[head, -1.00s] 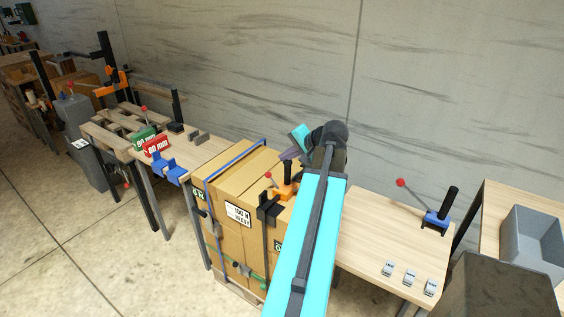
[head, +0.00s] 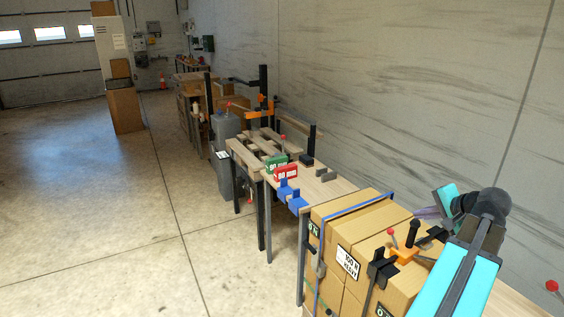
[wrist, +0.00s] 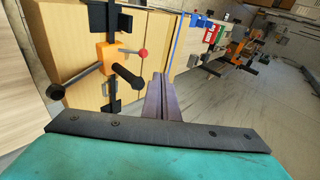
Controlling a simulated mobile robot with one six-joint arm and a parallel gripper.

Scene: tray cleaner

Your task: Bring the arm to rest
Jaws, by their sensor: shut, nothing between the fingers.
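My arm reaches in from the lower right of the head view, bent at a dark elbow-like joint. My gripper shows in the wrist view (wrist: 162,97) as two purple-grey fingers pressed together with nothing between them. In the head view the gripper (head: 428,213) is small and partly hidden behind the wrist, above the far side of the stacked cardboard boxes (head: 345,225). An orange clamp with a black handle and red knob (head: 404,254) sits on the boxes, close to the gripper but apart from it as far as I can tell.
A wooden table with a red block (head: 286,173), a green block (head: 276,163) and blue holders (head: 290,195) stands beyond the boxes. A grey bin (head: 226,130) stands farther back. The wall is close on the right. The concrete floor (head: 120,210) at left is clear.

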